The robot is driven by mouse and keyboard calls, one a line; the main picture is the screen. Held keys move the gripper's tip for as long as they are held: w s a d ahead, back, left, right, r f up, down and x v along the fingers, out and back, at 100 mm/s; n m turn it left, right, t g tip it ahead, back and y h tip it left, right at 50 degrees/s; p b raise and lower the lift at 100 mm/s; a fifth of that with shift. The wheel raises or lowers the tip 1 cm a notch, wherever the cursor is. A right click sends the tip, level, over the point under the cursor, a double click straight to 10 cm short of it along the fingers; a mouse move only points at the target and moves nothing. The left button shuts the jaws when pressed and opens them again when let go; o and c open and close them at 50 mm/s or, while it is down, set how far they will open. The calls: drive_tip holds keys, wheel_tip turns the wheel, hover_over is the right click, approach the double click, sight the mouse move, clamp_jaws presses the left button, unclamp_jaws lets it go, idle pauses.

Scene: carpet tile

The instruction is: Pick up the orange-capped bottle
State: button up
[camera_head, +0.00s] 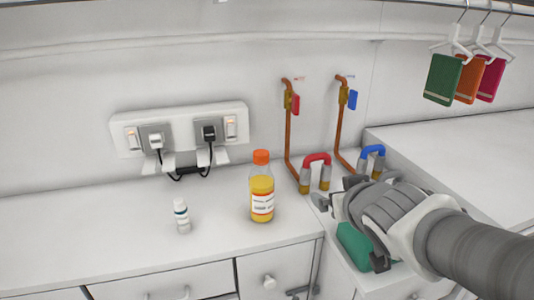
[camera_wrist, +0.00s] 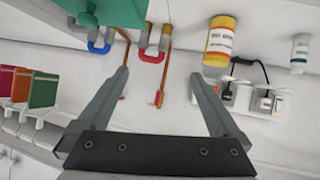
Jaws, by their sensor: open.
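The orange-capped bottle (camera_head: 262,195) stands upright on the white counter, with yellow contents and a white label. In the wrist view the bottle (camera_wrist: 219,42) appears upside down, above and to the right of the right finger. My gripper (camera_head: 322,201) is to the right of the bottle in the head view, apart from it, over the area by the taps. In the wrist view my gripper (camera_wrist: 160,76) has its two fingers wide apart with nothing held between them.
A small white bottle (camera_head: 182,216) stands left of the bottle. Behind are a socket panel (camera_head: 180,135) with plugs, copper pipes (camera_head: 288,130), and red (camera_head: 316,160) and blue (camera_head: 371,153) taps. A green object (camera_head: 354,246) is below my gripper. Tags (camera_head: 443,79) hang at upper right.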

sight(267, 192)
drive_tip(key=w+a+f+n+y, duration=0.1)
drive_tip(key=w+a+f, duration=0.1)
drive_tip(key=w+a, duration=0.2)
drive_tip(key=w+a+f+n+y+p, duration=0.1)
drive_tip(key=w+a+f+y, duration=0.1)
drive_tip(key=w+a+f, duration=0.1)
drive_tip(key=w+a+f+n+y, duration=0.1)
drive_tip(key=w+a+f+y, duration=0.1)
drive_tip(key=w+a, duration=0.3)
drive_tip(key=shift+w+a+f, duration=0.25)
drive_tip(key=shift+a+f, duration=0.5)
drive_tip(key=shift+a, duration=0.05)
drive_tip(key=x, duration=0.3)
drive_tip(key=shift+w+f, duration=0.3)
drive_tip(key=shift+f, duration=0.05)
drive_tip(key=shift+w+a+f, duration=0.2)
drive_tip(key=shift+w+a, duration=0.05)
drive_tip(key=shift+w, duration=0.25)
drive_tip(key=shift+c, duration=0.2)
drive_tip(key=shift+r+t+y, duration=0.1)
drive_tip(key=shift+t+y, duration=0.2)
clamp_jaws()
